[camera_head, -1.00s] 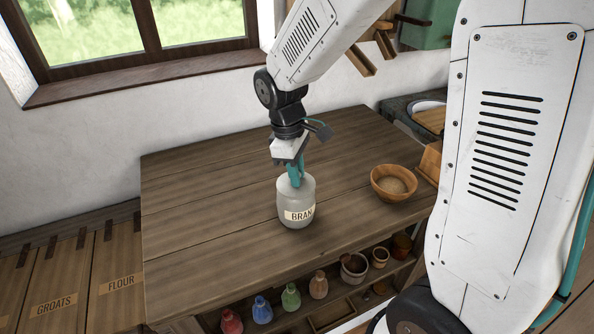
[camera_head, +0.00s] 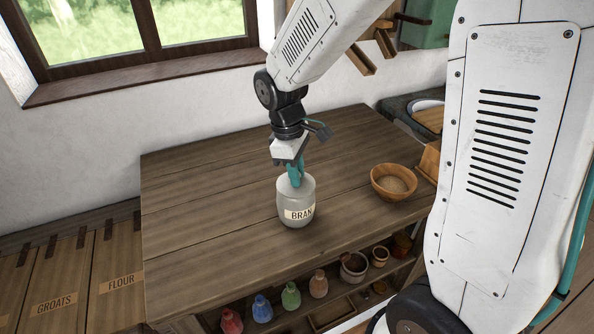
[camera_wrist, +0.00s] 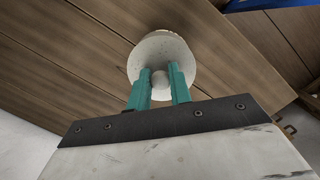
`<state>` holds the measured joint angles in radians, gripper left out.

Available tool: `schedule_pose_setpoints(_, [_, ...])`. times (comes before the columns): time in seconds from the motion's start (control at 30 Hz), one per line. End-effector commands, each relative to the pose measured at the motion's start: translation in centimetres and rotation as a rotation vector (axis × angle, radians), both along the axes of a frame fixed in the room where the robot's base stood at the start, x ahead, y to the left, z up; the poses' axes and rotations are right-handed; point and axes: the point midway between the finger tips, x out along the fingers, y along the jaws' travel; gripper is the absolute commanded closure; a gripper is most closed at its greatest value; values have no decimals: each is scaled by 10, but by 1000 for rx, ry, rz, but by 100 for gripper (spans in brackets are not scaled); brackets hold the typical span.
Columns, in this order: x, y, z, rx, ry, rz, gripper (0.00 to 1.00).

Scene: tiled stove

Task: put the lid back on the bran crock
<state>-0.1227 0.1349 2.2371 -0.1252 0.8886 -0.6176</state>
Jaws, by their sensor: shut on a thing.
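The bran crock (camera_head: 296,208) is a pale grey jar with a BRAN label, standing upright on the wooden table (camera_head: 200,220). My gripper (camera_head: 295,176) is directly above it, fingers pointing down at its top. In the wrist view my teal fingers (camera_wrist: 160,84) are shut on the round knob of the pale lid (camera_wrist: 162,53). The lid is over the crock's top, with the crock's rim showing slightly around its far edge. I cannot tell whether the lid is fully seated.
Several coloured bottles (camera_head: 291,296) and small pots (camera_head: 354,266) sit on a shelf below the tabletop. Groats and flour bins (camera_head: 118,283) are at the left. The table's left side is clear.

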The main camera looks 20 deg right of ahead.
Motion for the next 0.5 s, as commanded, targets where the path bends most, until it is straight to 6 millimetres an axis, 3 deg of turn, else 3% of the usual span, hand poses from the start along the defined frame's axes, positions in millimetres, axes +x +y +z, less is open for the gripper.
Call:
schedule_pose_setpoints(0.27, [0,0,0,0,0,0,100])
schedule_pose_setpoints(0.3, [0,0,0,0,0,0,77])
schedule_pose_setpoints(0.37, [0,0,0,0,0,0,60])
schedule_pose_setpoints(0.4, [0,0,0,0,0,0,54])
schedule_pose_setpoints(0.5, [0,0,0,0,0,0,54])
